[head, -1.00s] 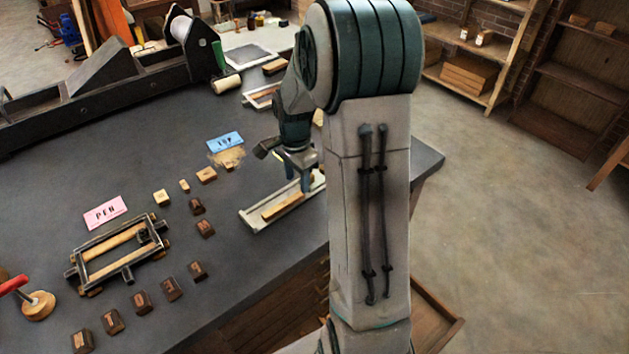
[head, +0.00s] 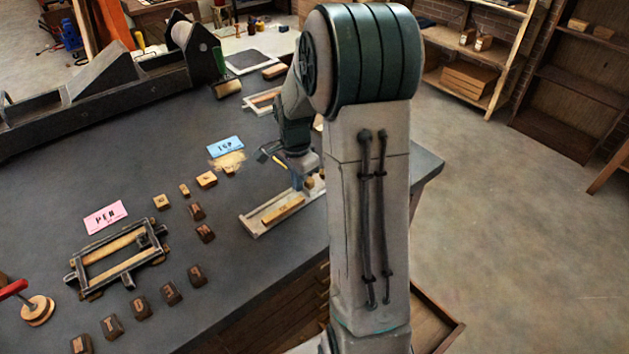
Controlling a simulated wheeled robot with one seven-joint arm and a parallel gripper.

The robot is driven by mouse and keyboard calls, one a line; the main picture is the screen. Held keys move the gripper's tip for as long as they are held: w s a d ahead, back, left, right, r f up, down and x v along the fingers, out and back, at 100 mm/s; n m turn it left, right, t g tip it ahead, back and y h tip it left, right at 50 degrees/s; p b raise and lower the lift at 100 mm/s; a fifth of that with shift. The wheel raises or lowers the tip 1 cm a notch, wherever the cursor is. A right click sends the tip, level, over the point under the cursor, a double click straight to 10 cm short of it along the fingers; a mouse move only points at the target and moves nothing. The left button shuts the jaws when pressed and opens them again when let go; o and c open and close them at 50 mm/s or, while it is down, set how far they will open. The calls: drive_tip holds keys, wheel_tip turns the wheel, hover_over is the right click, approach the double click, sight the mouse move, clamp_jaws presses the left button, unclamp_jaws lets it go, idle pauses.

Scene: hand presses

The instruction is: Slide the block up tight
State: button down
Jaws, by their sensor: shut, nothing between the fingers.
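A shallow pale tray (head: 256,229) lies near the table's right edge, with a long wooden bar (head: 283,210) inside it. A small wooden block (head: 309,183) shows at the tray's far right end, partly hidden by my arm. My gripper (head: 297,187) points down over the tray's right part, shut and empty, just left of this block. I cannot tell whether the fingers touch the block. The tray's right end is hidden behind my arm.
Several letter blocks (head: 171,293) lie on the dark table (head: 230,290). A metal frame with wooden bars (head: 117,258) lies by the pink PEN card (head: 105,215). A blue card (head: 226,146) stands behind some sawdust. A red-handled tool (head: 37,309) is at far left.

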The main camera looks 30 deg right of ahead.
drive_tip(key=shift+w+d, duration=0.25)
drive_tip(key=shift+d, duration=0.7)
drive_tip(key=shift+w+d, duration=0.2)
drive_tip(key=shift+d, duration=0.7)
drive_tip(key=c, duration=1.2)
unclamp_jaws()
drive_tip(key=shift+d, duration=0.1)
drive_tip(key=shift+c, duration=0.2)
drive_tip(key=shift+r+p, duration=2.5)
drive_tip(key=shift+r, duration=1.05)
